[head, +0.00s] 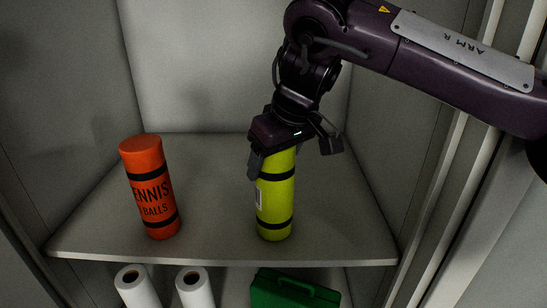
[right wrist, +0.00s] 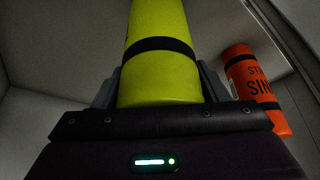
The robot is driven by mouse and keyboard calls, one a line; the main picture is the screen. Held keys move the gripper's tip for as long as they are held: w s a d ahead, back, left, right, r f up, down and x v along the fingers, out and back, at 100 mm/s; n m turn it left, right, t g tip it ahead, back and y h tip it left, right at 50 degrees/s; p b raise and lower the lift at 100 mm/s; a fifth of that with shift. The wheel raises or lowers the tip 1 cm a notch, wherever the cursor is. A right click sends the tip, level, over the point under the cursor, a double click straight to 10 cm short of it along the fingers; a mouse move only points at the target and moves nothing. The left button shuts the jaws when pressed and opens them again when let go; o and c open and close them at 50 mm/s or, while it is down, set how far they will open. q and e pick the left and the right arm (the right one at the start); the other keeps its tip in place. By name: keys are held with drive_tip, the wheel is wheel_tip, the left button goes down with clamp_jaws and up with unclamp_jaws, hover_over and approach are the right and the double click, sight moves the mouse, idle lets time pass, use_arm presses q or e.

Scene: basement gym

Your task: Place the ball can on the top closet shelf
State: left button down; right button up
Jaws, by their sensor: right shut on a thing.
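A yellow-green ball can (head: 276,205) with black bands stands upright at the shelf's front right of centre. Its lower end appears to rest on the closet shelf (head: 220,248). My right gripper (head: 290,165) is shut on the can's upper part from above. In the right wrist view the yellow-green can (right wrist: 160,75) sits between the two fingers (right wrist: 160,92). An orange can (head: 151,190) marked "TENNIS BALLS" stands upright on the same shelf to the left, apart from the yellow-green one. It also shows in the right wrist view (right wrist: 255,90). My left gripper is not in view.
Below this shelf are two white paper rolls (head: 137,288) and a green case (head: 292,290). Closet walls (head: 60,100) close in the left, back and right sides. Shelf room is free between the cans and behind them.

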drive_tip(key=shift+f, duration=0.15)
drive_tip(key=o, duration=1.4)
drive_tip(key=shift+o, duration=0.2)
drive_tip(key=v, duration=1.2)
drive_tip(key=shift+b, duration=0.4)
drive_tip(key=shift+d, duration=0.1)
